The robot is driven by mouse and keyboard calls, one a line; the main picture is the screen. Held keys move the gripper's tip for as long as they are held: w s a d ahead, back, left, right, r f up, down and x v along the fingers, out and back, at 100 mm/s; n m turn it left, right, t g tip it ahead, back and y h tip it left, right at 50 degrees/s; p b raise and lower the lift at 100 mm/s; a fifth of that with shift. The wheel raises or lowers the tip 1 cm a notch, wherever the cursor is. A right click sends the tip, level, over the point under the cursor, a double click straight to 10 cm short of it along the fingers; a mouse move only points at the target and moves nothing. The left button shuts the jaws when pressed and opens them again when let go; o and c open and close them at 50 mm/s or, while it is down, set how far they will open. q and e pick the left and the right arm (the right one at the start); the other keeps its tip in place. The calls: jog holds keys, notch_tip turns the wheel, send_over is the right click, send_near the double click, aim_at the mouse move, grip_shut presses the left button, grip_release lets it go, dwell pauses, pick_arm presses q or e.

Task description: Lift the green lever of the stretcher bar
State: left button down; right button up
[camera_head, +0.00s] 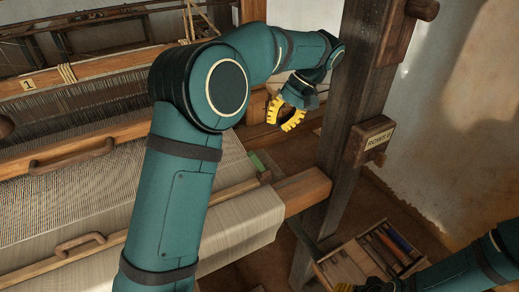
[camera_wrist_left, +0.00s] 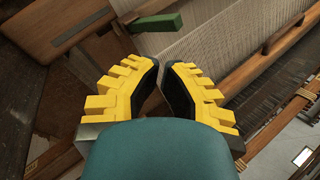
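The green lever (camera_head: 258,163) lies by the right edge of the woven cloth, at the end of a slim wooden bar (camera_head: 237,189) that looks like the stretcher bar. The lever also shows near the top of the left wrist view (camera_wrist_left: 155,22), past my fingertips and apart from them. My left gripper (camera_head: 279,126) is above and to the right of the lever in the head view. Its yellow fingers (camera_wrist_left: 161,65) are empty, with a narrow gap between the tips.
A thick wooden beam (camera_head: 303,190) ends near the lever. A tray (camera_head: 349,264) with coloured tools is at lower right. My left arm hides part of the loom.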

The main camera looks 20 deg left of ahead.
aim_at(258, 163)
pick_arm(q)
jog(key=s+a+f+n+b, duration=0.1)
jog(key=a+f+n+b, duration=0.2)
jog(key=f+n, duration=0.6)
jog(key=a+n, duration=0.1)
jog(key=n, duration=0.3)
jog(key=shift+s+a+h, duration=0.35)
jog(key=shift+h, duration=0.05)
